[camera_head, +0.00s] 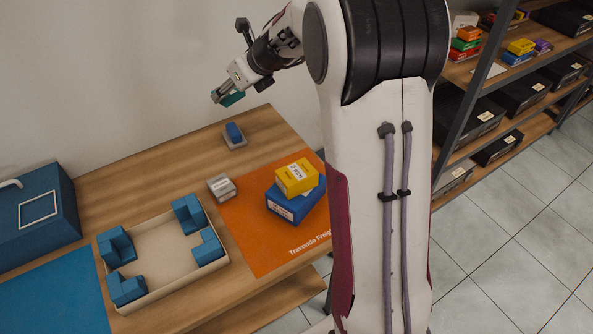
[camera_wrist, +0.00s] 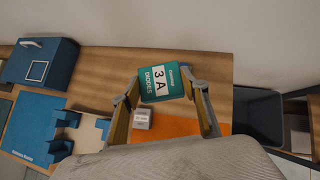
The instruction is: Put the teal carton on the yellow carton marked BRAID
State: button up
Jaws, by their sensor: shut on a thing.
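My gripper (camera_head: 222,95) is raised above the back of the table and shut on the teal carton (camera_head: 233,98). In the wrist view the teal carton (camera_wrist: 163,83) sits between the two fingers, with a label reading 3 A and DIODES. A yellow carton (camera_head: 296,177) lies on top of a blue carton (camera_head: 292,205) on the orange mat (camera_head: 247,236). The print on the yellow carton is too small to read. The teal carton is apart from the yellow carton, up and to its left in the head view.
A small grey carton (camera_head: 222,187) stands at the mat's left edge. A blue block on a grey base (camera_head: 235,137) is behind it. A beige tray (camera_head: 166,287) with blue corner blocks lies front left. A blue case (camera_head: 36,216) stands far left. Shelves (camera_head: 520,60) stand at right.

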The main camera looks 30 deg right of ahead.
jog(key=s+d+m+h, duration=0.1)
jog(key=s+d+m, duration=0.1)
jog(key=s+d, duration=1)
jog(key=s+a+f+n+y, duration=0.1)
jog(key=s+a+f+n, duration=0.1)
jog(key=s, duration=0.6)
jog(key=a+n, duration=0.1)
jog(key=a, duration=0.1)
jog(key=shift+s+a+y, duration=0.15)
jog(key=shift+a+y, duration=0.15)
jog(key=shift+a, duration=0.05)
jog(key=shift+f, duration=0.1)
send_near(289, 167)
jog(key=shift+w+a, duration=0.35)
jog(key=shift+w, duration=0.5)
jog(key=shift+w+a, duration=0.35)
jog(key=shift+w, duration=0.5)
jog(key=shift+f, duration=1.65)
